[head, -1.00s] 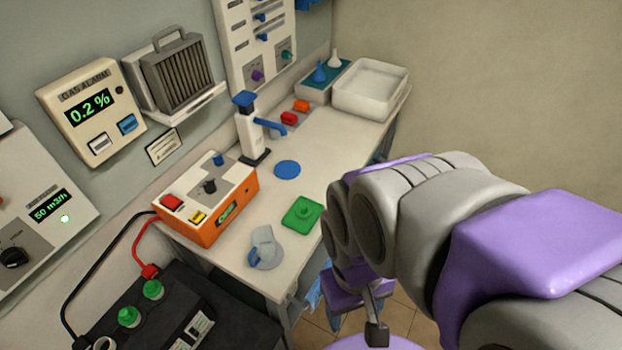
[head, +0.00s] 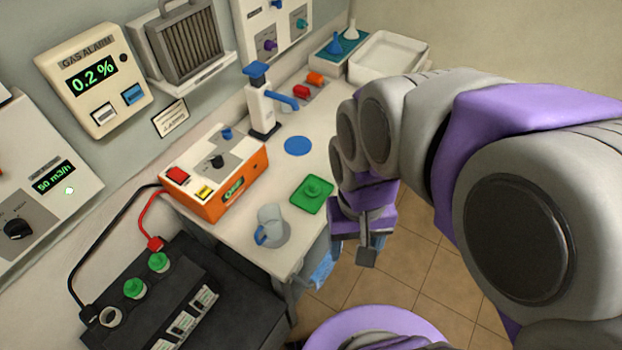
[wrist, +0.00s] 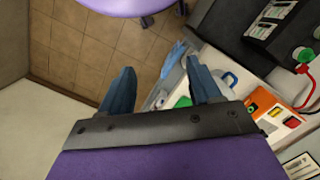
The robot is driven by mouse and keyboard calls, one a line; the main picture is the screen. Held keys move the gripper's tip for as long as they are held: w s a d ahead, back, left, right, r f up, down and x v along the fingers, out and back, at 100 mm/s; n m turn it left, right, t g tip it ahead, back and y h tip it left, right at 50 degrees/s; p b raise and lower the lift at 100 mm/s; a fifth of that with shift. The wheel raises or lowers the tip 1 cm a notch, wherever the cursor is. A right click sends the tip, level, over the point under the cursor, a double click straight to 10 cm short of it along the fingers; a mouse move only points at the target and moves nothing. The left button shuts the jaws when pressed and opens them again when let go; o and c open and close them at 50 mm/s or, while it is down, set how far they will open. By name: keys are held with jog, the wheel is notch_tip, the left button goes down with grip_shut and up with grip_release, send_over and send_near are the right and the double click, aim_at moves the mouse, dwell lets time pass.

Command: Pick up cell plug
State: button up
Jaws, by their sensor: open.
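A green plug with a round knob (head: 312,187) sits on a green square mat (head: 306,207) near the bench's front edge. Two similar green plugs (head: 159,262) (head: 133,287) sit on the black battery (head: 205,268) at lower left; beside them is an open port with a pale ring (head: 110,316). My gripper (head: 367,250) is just off the bench's front edge, right of and below the green mat, over the floor. In the wrist view its two blue-grey fingers (wrist: 158,75) are apart with nothing between them. A bit of green (wrist: 183,101) shows beside the right finger, partly hidden.
A clear jug with a blue handle (head: 270,224) stands at the bench's near corner. An orange tester (head: 235,187), a blue disc (head: 298,146) and a white and blue dispenser (head: 262,108) are behind. A white tray (head: 422,50) is at the far end. Open floor lies right.

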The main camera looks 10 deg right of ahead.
jog(key=w+a+f+m+b, duration=0.1)
jog(key=w+f+m, duration=0.1)
jog(key=w, duration=0.8)
jog(key=w+f+m+b, duration=0.1)
jog(key=w+m, duration=0.2)
jog(key=w, duration=0.6)
jog(key=m+t+b, duration=0.1)
jog(key=m+b, duration=0.1)
jog(key=m, duration=0.4)
send_near(313, 184)
jog(key=f+b, duration=0.1)
jog(key=f, duration=0.1)
jog(key=f+b, duration=0.1)
jog(key=f, duration=0.2)
jog(key=shift+d+f, duration=0.25)
jog(key=f, duration=0.1)
jog(key=f+b, duration=0.1)
jog(key=f, duration=0.1)
jog(key=f+b, duration=0.1)
jog(key=shift+s+a+f, duration=0.25)
jog(key=shift+s+a, duration=0.05)
jog(key=shift+f, duration=0.5)
jog(key=shift+r, duration=0.1)
jog(key=c, duration=0.7)
jog(key=shift+r, duration=0.1)
